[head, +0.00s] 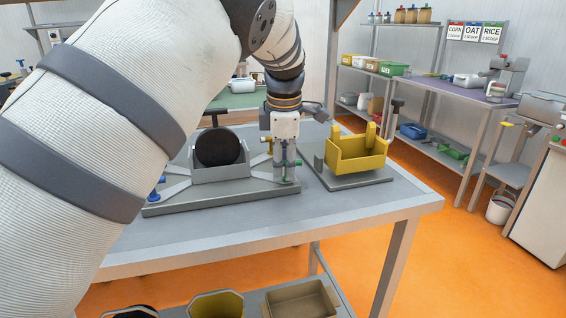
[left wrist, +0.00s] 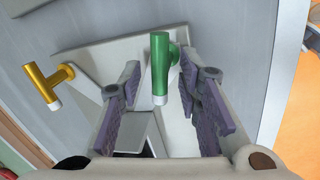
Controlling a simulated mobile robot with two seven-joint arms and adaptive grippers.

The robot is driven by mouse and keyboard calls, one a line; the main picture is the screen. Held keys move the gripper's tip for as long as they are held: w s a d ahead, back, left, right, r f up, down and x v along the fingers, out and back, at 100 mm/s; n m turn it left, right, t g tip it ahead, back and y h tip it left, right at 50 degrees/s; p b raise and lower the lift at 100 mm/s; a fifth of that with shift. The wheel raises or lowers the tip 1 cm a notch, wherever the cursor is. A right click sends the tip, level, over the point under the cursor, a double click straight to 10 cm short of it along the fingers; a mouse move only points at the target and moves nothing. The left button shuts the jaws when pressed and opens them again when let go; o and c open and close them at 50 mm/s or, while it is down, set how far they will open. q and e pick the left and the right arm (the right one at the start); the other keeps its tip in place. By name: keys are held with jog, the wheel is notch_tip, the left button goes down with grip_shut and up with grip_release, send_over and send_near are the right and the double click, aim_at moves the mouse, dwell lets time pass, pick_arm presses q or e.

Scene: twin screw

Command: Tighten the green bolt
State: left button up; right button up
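The green bolt (left wrist: 160,68) has a T-shaped handle with a pale tip. In the left wrist view it stands between the two spread purple-padded fingers of my left gripper (left wrist: 159,80), with gaps on both sides. In the head view my left gripper (head: 284,172) points down at the right end of the grey fixture (head: 225,196), largely hiding the green bolt (head: 297,163). A yellow bolt (left wrist: 48,86) is left of the green one in the wrist view. A blue bolt (head: 155,188) is at the fixture's left end. My right gripper is not in view.
The fixture holds a round black part (head: 219,147). A yellow bin-shaped part (head: 357,155) sits on another grey plate to the right. The front of the table (head: 260,226) is clear. Containers (head: 302,300) stand on the shelf below.

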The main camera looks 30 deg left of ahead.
pick_arm(q)
grip_shut()
jog(key=shift+r, duration=0.1)
